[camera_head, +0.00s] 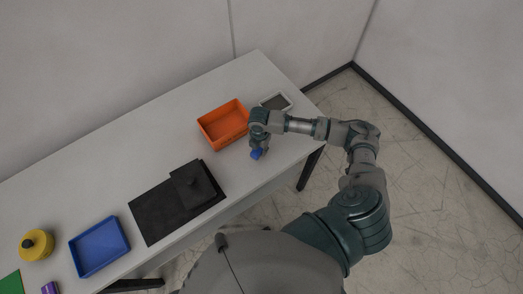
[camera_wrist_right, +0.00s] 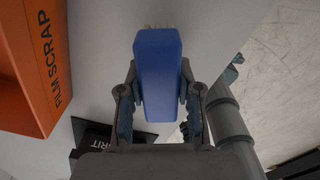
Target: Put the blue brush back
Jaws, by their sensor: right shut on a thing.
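The blue brush (camera_head: 256,154) is in my right gripper (camera_head: 258,146), over the right part of the table near its front edge. In the right wrist view the brush (camera_wrist_right: 158,70) is a blue block with pale bristle tips at its top end. The fingers of my right gripper (camera_wrist_right: 159,92) are shut on its two sides. Whether the brush touches the table is hard to tell. A blue tray (camera_head: 124,240) lies at the left part of the table and looks empty. My left gripper is not in view.
An orange bin (camera_head: 205,133) marked FILM SCRAP stands just left of my right gripper. A small grey-framed tray (camera_head: 289,101) is behind it. A black mat (camera_head: 150,212) bears a dark block (camera_head: 195,187). A yellow round container (camera_head: 38,252) and a purple item (camera_head: 49,288) are far left.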

